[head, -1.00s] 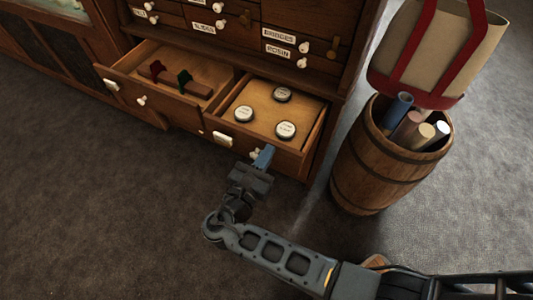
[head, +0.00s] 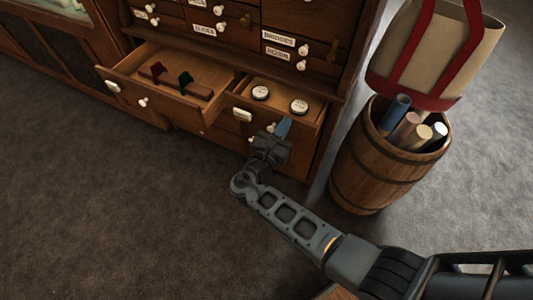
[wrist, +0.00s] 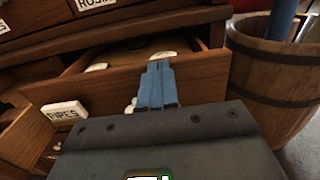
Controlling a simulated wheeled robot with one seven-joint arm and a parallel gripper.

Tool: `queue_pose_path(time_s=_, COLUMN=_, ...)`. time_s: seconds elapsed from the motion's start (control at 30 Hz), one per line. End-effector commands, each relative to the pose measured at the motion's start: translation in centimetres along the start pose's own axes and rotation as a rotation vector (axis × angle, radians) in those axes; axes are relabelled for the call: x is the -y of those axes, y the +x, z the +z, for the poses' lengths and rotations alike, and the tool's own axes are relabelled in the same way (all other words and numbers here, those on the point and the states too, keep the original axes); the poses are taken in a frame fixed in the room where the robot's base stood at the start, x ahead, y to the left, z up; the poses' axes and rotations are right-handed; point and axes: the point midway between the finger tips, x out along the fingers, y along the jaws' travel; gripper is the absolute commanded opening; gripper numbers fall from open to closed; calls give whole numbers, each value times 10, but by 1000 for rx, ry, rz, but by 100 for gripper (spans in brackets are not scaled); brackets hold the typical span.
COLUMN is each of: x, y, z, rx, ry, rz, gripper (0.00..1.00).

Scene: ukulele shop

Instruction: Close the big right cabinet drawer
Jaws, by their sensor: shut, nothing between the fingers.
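The big right cabinet drawer (head: 300,137) is partly open, with round white-lidded tins (head: 261,92) inside near its back. Its front (wrist: 200,80) also shows in the wrist view, with a white label reading PIPES (wrist: 65,111). My gripper (head: 284,126) is shut and empty, its blue fingertips at the drawer front beside the white knob (head: 271,127). In the wrist view the fingers (wrist: 157,80) overlap the drawer front and hide part of it; whether they touch it I cannot tell.
The left big drawer (head: 185,100) stands open, holding a wooden block with a red and a green piece. A wooden barrel (head: 372,165) with rolled tubes stands right of the cabinet, below a beige bag with red straps (head: 430,55). The carpet in front is clear.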

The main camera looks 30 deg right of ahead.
Motion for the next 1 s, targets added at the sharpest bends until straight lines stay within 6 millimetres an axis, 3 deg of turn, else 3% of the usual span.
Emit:
queue_pose_path(time_s=0.2, x=1, y=43, z=-1, rx=0, ry=0, rz=-4, gripper=0)
queue_pose_path(time_s=0.4, x=0, y=64, z=-1, rx=1, ry=0, rz=-2, gripper=0)
queue_pose_path(time_s=1.0, x=0, y=72, z=0, rx=1, ry=0, rz=0, gripper=0)
